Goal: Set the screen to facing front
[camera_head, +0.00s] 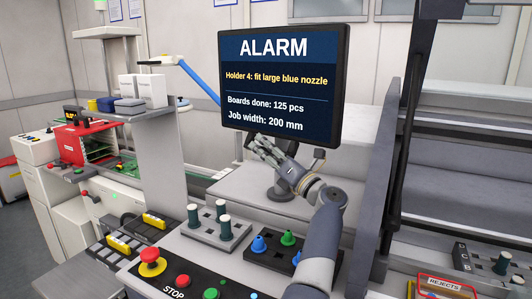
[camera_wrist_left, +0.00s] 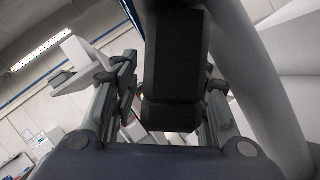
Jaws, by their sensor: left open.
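The screen (camera_head: 280,85) has a black frame and a dark blue display reading ALARM, with text about a large blue nozzle. Its display is turned toward my head camera, somewhat angled, with the right edge nearer. It stands above a grey foot (camera_head: 282,192). My left gripper (camera_head: 264,149) is open at the screen's lower edge. In the left wrist view, its fingers (camera_wrist_left: 165,105) lie on both sides of a dark block (camera_wrist_left: 172,70), seemingly part of the screen or its mount. I cannot tell whether they touch it. My right gripper is not in view.
A dark upright post (camera_head: 400,130) stands right of the screen. A red rejects bin (camera_head: 445,287) is at lower right.

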